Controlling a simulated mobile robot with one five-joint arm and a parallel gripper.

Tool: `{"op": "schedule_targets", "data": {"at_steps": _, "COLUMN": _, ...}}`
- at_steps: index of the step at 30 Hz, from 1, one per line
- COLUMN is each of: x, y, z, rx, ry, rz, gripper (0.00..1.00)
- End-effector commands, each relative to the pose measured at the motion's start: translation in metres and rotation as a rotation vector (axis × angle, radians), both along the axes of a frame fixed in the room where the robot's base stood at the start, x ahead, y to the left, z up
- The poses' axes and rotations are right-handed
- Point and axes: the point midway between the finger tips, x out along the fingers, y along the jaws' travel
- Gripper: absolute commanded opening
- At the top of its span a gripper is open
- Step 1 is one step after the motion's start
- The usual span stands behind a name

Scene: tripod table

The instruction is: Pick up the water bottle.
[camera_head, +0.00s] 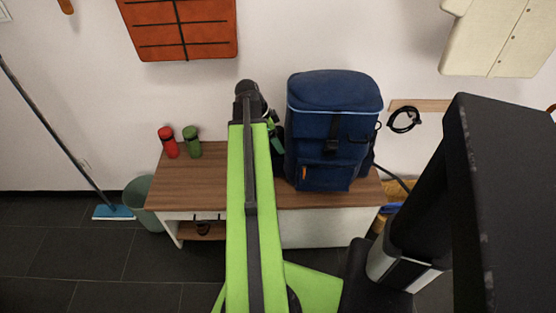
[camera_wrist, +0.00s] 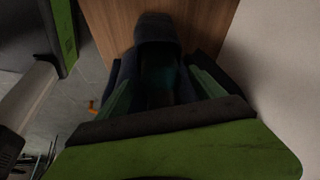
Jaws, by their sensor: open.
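A red bottle (camera_head: 169,142) and a green bottle (camera_head: 192,142) stand upright at the left end of the wooden table (camera_head: 200,185) in the head view. My gripper (camera_head: 274,138) is mostly hidden behind my green arm, at the middle of the table and just left of the backpack. In the wrist view my gripper (camera_wrist: 158,72) has its two dark green fingers spread apart. A dark, rounded, bottle-like thing (camera_wrist: 156,30) shows between and beyond them, with the wooden tabletop behind. It is too dark to tell whether it is a bottle or whether the fingers touch it.
A blue backpack (camera_head: 333,130) stands upright on the table, close to the right of my gripper. A grey-green bin (camera_head: 139,193) and a mop (camera_head: 113,212) are left of the table. Organizers and a black cable (camera_head: 404,119) hang on the wall. The tabletop between bottles and gripper is clear.

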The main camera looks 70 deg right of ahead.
Motion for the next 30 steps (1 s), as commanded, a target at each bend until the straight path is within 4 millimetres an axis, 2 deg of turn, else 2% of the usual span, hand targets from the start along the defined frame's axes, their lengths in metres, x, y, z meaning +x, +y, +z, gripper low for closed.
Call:
{"op": "schedule_targets", "data": {"at_steps": 1, "x": -0.0038, "y": -0.0022, "z": -0.018, "rx": 0.0, "ry": 0.0, "rz": -0.002, "gripper": 0.78}}
{"op": "schedule_targets", "data": {"at_steps": 3, "x": -0.0068, "y": -0.0043, "z": -0.0254, "rx": 0.0, "ry": 0.0, "rz": -0.001, "gripper": 0.78}}
{"op": "schedule_targets", "data": {"at_steps": 11, "x": -0.0089, "y": -0.0054, "z": -0.0223, "rx": 0.0, "ry": 0.002, "rz": 0.0, "gripper": 0.76}}
{"op": "schedule_targets", "data": {"at_steps": 27, "x": -0.0087, "y": -0.005, "z": -0.0224, "rx": 0.0, "ry": 0.0, "rz": -0.001, "gripper": 0.06}}
{"op": "schedule_targets", "data": {"at_steps": 30, "x": -0.0086, "y": -0.005, "z": -0.0224, "rx": 0.0, "ry": 0.0, "rz": -0.001, "gripper": 0.0}}
